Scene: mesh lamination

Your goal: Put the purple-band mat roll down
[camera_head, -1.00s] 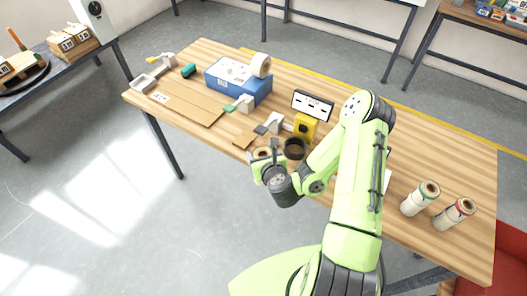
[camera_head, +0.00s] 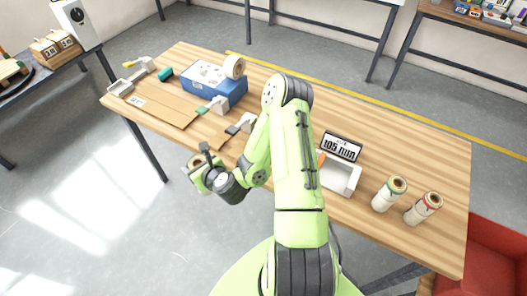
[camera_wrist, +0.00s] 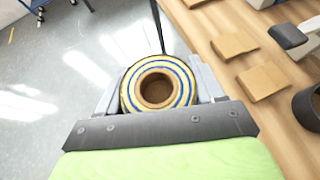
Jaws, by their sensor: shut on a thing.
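My gripper (camera_head: 206,170) is shut on a mat roll (camera_head: 197,161), just off the table's front edge, over the floor. In the wrist view my gripper (camera_wrist: 160,92) has one finger on each side of the roll (camera_wrist: 128,92). The roll shows its end face with blue and cream rings around a brown hollow core. Its coloured band is hidden, so I cannot tell the band's colour. Two upright white mat rolls, one with a green band (camera_head: 389,194) and one with a red band (camera_head: 422,209), stand at the table's right end.
The wooden table (camera_head: 415,150) has free room at right. A "105 mm" display (camera_head: 341,147) stands by a white tray (camera_head: 340,175). A blue box (camera_head: 213,87) and brown sheets (camera_head: 163,104) lie at left. A dark cup (camera_wrist: 308,106) shows in the wrist view.

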